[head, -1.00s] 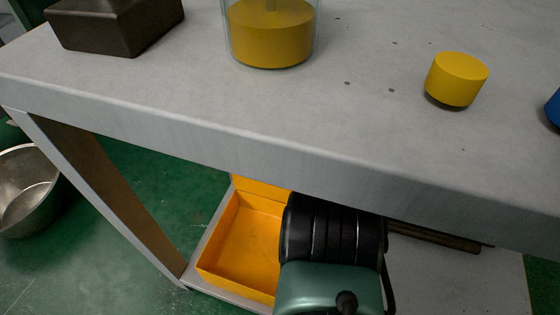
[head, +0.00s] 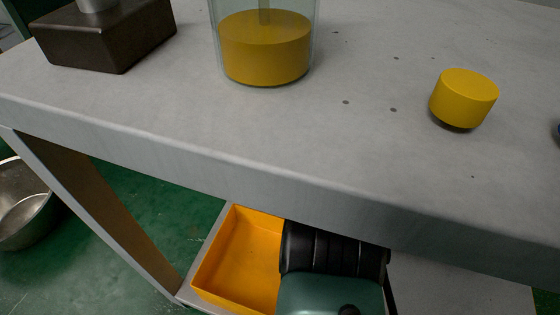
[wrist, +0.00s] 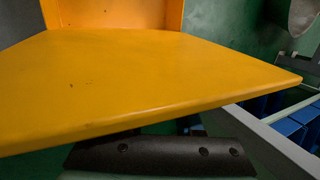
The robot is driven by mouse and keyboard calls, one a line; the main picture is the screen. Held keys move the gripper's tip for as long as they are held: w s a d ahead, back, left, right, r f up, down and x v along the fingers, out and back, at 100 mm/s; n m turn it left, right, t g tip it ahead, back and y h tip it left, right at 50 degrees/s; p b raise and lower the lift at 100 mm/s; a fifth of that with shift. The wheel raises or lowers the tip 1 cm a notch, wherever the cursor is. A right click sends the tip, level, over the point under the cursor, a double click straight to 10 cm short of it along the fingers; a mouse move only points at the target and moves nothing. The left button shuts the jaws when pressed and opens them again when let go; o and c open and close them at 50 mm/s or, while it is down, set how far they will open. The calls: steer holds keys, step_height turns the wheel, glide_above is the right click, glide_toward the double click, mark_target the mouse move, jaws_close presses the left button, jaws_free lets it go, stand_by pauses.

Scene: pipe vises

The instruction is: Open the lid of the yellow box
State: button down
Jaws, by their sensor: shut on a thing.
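The yellow box (head: 238,262) sits under the worktop, on a lower shelf, with its inside exposed. My arm covers its right side in the head view, and the worktop edge hides its far end. In the wrist view the yellow lid (wrist: 140,82) is a broad flat panel filling the middle, with another yellow part of the box (wrist: 110,14) behind it. My gripper (wrist: 185,128) is at the lid's near edge, shut on it, with a dark bolted finger showing just below. The gripper is hidden in the head view.
The grey worktop (head: 250,150) overhangs the box and shelf. On it stand a dark block (head: 105,38), a glass vessel with yellow contents (head: 265,50) and a yellow cylinder (head: 464,98). A metal bowl (head: 22,215) is on the green floor at left.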

steer(key=shift+w+d, duration=0.1)
steer(key=shift+d, duration=0.15)
steer(key=c, duration=0.6)
jaws_free()
steer(key=shift+a, duration=0.1)
steer(key=shift+a, duration=0.1)
